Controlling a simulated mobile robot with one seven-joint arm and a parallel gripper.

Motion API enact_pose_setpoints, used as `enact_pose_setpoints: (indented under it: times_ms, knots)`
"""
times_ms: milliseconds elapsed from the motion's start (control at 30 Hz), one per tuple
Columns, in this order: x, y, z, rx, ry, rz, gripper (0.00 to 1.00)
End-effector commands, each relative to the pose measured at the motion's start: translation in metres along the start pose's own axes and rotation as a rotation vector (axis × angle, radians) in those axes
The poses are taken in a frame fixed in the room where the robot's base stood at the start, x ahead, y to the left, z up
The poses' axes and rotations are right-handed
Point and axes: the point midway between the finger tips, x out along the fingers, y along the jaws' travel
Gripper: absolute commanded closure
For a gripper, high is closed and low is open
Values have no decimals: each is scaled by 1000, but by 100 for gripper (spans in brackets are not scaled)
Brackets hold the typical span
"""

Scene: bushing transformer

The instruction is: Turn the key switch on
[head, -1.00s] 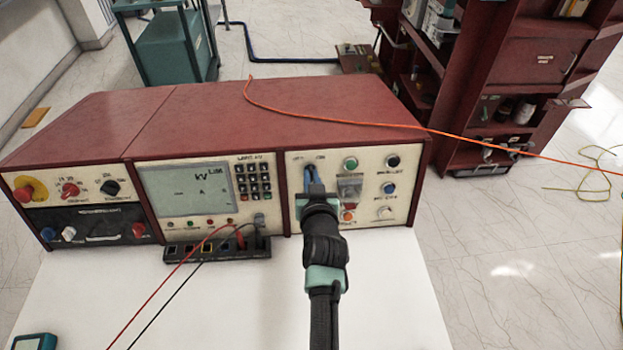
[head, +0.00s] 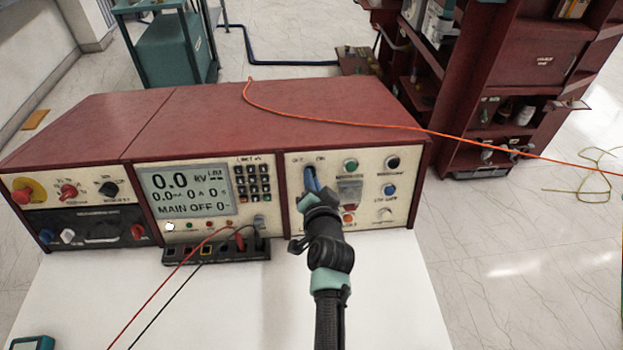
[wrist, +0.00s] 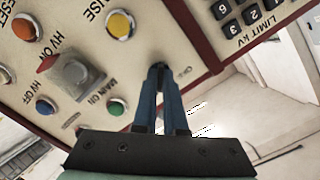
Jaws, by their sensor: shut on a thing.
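The key switch sits under the OFF/ON label on the right panel of the red control unit (head: 270,105). My gripper (head: 311,180) is at the switch, with its blue fingers against the panel and its body tilted. In the wrist view my gripper (wrist: 160,78) is shut on the small dark key (wrist: 158,67), which is mostly hidden between the fingertips. The display (head: 186,193) is lit and reads 0.0 kV and MAIN OFF. A white lamp (head: 170,226) glows below the display's left side.
Near my fingers are the green MAIN ON button (wrist: 117,106), a yellow button (wrist: 120,24) and a grey guarded switch (wrist: 72,74). Red and black leads (head: 185,272) run from the socket strip across the white table. An orange cable (head: 330,121) lies over the unit's top.

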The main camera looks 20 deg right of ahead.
Motion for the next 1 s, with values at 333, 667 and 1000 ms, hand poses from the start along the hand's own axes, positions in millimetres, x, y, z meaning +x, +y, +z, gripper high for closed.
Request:
enact_pose_setpoints:
  times_ms: [333, 667, 1000]
  knots:
    - [0, 1, 1, 29, -2, -1, 100]
    - [0, 1, 1, 28, -1, -1, 72]
    - [0, 0, 0, 26, -1, -1, 61]
